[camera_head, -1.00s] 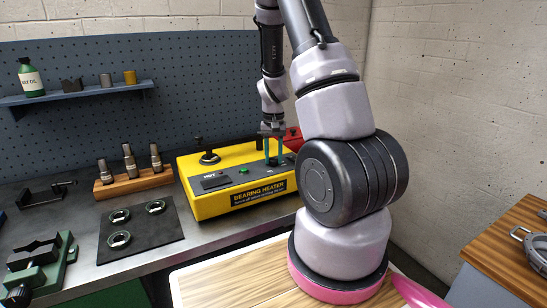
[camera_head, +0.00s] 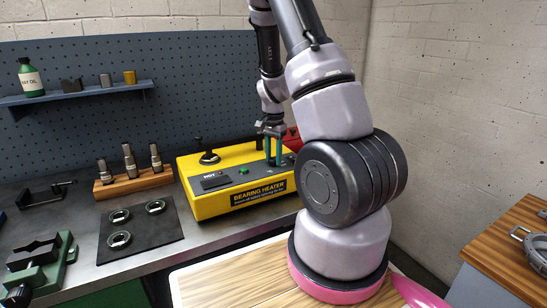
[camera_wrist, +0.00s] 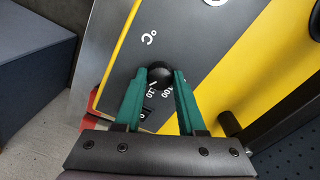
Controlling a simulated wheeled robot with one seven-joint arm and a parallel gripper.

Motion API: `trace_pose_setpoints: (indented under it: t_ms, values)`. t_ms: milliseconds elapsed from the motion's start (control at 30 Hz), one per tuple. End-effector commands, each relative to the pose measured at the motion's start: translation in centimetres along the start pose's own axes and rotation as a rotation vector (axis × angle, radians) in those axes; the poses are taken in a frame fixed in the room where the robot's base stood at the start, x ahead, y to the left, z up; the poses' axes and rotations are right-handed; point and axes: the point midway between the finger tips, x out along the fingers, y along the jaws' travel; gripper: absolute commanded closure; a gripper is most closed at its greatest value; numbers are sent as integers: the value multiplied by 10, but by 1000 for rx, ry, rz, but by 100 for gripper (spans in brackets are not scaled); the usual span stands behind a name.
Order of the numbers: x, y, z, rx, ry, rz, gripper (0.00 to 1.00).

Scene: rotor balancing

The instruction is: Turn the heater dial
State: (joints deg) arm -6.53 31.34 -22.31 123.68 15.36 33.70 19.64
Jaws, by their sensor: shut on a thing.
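The heater dial is a small round black knob (camera_wrist: 161,75) on the dark panel of the yellow bearing heater (camera_head: 212,203). White markings, including a "°C" sign, surround it in the wrist view. My gripper (camera_wrist: 162,76) has two teal fingers, one on each side of the knob, and is shut on it. In the head view my gripper (camera_head: 273,163) points down at the right part of the heater's top. The knob is hidden there by the fingers.
A black post with a round base (camera_head: 209,157) stands on the heater's top at left. A red object (camera_head: 292,139) sits behind the gripper. A wooden block (camera_head: 134,183) with several metal pieces and a black mat (camera_head: 141,236) with rings lie to the left.

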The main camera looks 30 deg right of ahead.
Motion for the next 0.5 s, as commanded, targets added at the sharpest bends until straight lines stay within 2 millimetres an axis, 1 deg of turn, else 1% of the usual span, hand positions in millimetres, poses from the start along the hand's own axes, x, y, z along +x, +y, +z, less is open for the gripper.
trace_pose_setpoints:
  t_ms: [400,433,467,500]
  values:
    - [-1,-1,-1,9,2,-3,100]
    - [-1,-1,-1,9,2,-3,57]
    - [-1,-1,-1,9,2,-3,46]
    - [-1,-1,-1,9,2,-2,31]
